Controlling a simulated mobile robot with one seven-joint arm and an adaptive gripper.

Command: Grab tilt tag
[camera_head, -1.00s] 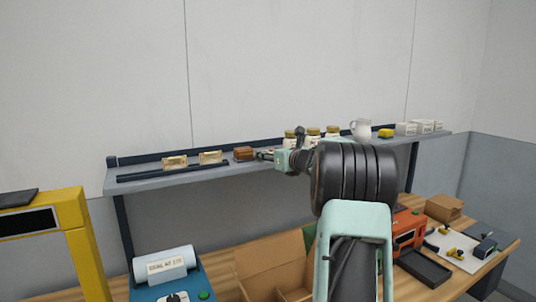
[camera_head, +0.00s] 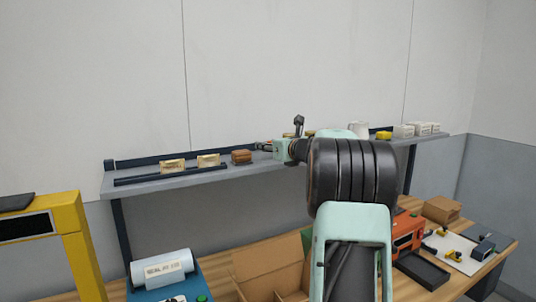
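Two small cream tag-like pieces, the left one (camera_head: 172,166) and the right one (camera_head: 208,160), stand on the left part of the wall shelf (camera_head: 190,178). I cannot read them, so I cannot tell which thing is the tilt tag. A small brown block (camera_head: 241,157) sits to their right. My gripper (camera_head: 262,147) points left, just to the right of the brown block in the picture and slightly higher. It looks apart from the block. Its fingers are too small to show whether they are open.
My arm hides part of the shelf and several jars. A white jug (camera_head: 359,130), a yellow item (camera_head: 384,135) and white boxes (camera_head: 404,131) stand at the shelf's right. Below, the bench holds an open cardboard box (camera_head: 262,262), an orange device (camera_head: 408,228) and a black tray (camera_head: 424,270).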

